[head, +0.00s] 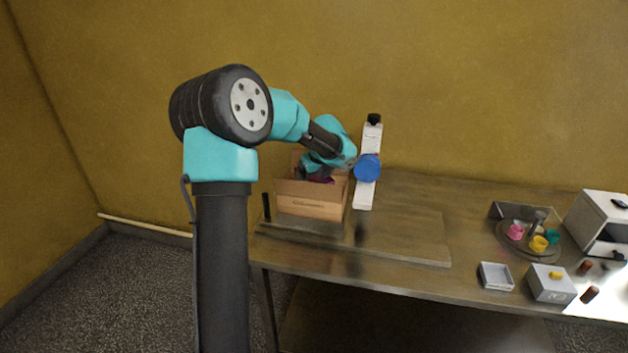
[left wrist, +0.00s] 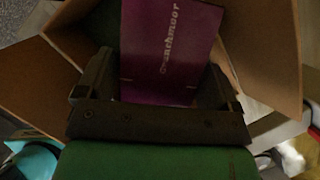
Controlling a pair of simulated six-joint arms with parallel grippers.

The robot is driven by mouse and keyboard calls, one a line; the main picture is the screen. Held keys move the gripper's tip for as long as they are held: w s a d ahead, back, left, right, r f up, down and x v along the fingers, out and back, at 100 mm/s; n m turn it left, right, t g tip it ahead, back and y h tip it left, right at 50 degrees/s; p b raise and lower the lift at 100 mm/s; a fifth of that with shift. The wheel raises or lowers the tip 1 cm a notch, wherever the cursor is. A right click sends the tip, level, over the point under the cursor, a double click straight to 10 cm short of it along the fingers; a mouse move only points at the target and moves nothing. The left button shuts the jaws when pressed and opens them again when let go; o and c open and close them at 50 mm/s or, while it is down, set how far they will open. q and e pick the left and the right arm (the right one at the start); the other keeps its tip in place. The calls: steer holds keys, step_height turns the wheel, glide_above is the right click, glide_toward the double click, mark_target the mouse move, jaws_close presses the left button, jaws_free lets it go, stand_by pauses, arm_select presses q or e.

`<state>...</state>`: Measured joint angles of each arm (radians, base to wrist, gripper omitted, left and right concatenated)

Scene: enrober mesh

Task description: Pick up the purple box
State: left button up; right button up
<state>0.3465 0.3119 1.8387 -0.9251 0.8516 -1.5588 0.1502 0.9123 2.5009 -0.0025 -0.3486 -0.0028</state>
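The purple box (left wrist: 168,48) with pale lettering sits inside an open cardboard carton (head: 312,200). A small strip of purple shows at the carton's mouth in the head view. My left gripper (left wrist: 158,75) reaches down into the carton, with one finger on each side of the purple box. The fingers lie close along its edges; whether they press on it I cannot tell. The palm hides the box's near end. The carton's brown flaps (left wrist: 268,45) surround the gripper in the left wrist view. My right gripper is not in view.
A tall white object (head: 366,195) with a blue disc stands just right of the carton.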

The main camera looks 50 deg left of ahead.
arm_select(q)
steer(key=c, duration=0.8)
steer(key=shift+r, duration=5.05)
steer(key=shift+c, duration=0.2)
